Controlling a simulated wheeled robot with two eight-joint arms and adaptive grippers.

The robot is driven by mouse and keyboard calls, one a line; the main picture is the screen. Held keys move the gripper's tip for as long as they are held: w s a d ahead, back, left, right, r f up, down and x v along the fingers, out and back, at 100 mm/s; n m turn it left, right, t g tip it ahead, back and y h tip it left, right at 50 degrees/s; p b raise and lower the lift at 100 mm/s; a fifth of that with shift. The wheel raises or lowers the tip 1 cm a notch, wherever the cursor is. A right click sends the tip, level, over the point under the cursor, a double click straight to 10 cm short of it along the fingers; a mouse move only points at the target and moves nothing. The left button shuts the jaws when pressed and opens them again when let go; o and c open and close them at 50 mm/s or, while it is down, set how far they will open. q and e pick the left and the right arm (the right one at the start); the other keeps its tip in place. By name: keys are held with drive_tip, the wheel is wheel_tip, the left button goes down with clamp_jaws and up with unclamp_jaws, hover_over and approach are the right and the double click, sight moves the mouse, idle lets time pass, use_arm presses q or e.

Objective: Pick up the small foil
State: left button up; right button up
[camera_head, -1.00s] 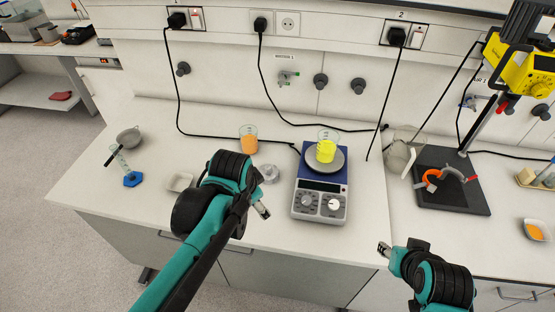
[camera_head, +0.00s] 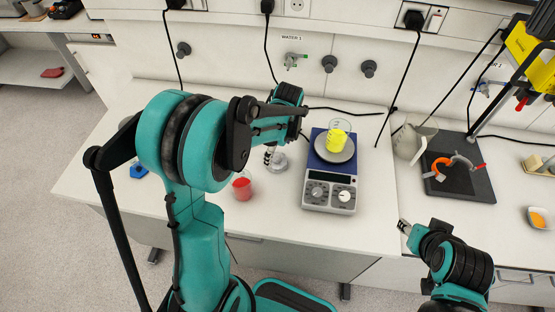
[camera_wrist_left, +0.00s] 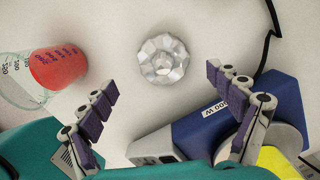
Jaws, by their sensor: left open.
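The small foil, a crumpled silver dish-like piece, lies on the white bench. It shows whole in the left wrist view (camera_wrist_left: 163,58) and partly behind my left gripper in the head view (camera_head: 279,164). My left gripper (camera_wrist_left: 161,86) is open and empty. Its two padded fingers point toward the foil, one to each side in the wrist picture, with the foil just beyond the fingertips. In the head view the left gripper (camera_head: 269,156) reaches down over the foil, partly hidden by its own arm. My right gripper (camera_head: 403,227) is low at the bench's front edge, too small to judge.
A beaker of red liquid (camera_head: 242,187) stands close to the foil; it also shows in the left wrist view (camera_wrist_left: 57,68). A blue balance (camera_head: 330,192) bears a beaker of yellow liquid (camera_head: 337,139) on the other side. A black stand base (camera_head: 459,182) is farther right.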

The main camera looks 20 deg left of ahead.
sight(277, 156)
use_arm(q)
drive_tip(key=f, duration=0.3)
drive_tip(key=f+b, duration=0.1)
drive_tip(key=shift+w+a+f, duration=0.15)
drive_tip(key=shift+w+a, duration=0.15)
drive_tip(key=shift+a, duration=0.05)
drive_tip(key=c, duration=1.1)
drive_tip(key=shift+o, duration=0.2)
drive_tip(key=shift+r, duration=0.25)
